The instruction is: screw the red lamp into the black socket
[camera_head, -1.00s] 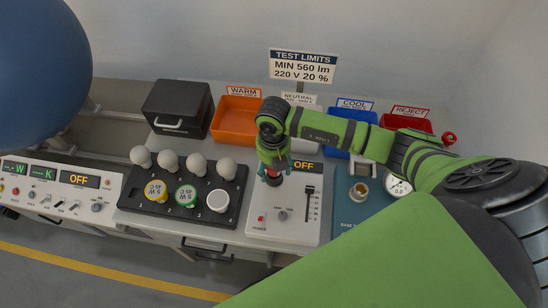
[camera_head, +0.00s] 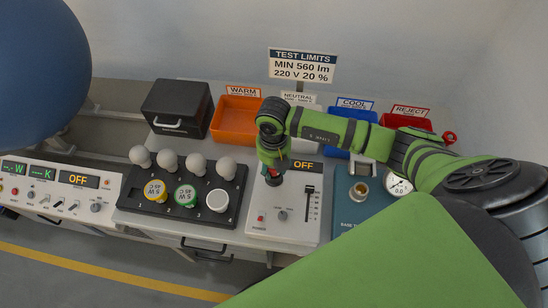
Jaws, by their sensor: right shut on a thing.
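The black socket (camera_head: 274,181) is a dark patch directly under the gripper. The fingers and arm hide most of both, so I cannot tell how deep the lamp sits in it. My left gripper is not in view.
A black rack (camera_head: 128,197) with several bulbs stands left of the tester. A teal box (camera_head: 345,212) with a brass socket and dial stands right. Behind are a black case (camera_head: 178,105) and orange (camera_head: 236,118), blue (camera_head: 339,112) and red (camera_head: 404,121) bins. A large blue round shape (camera_head: 40,70) fills the upper left.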

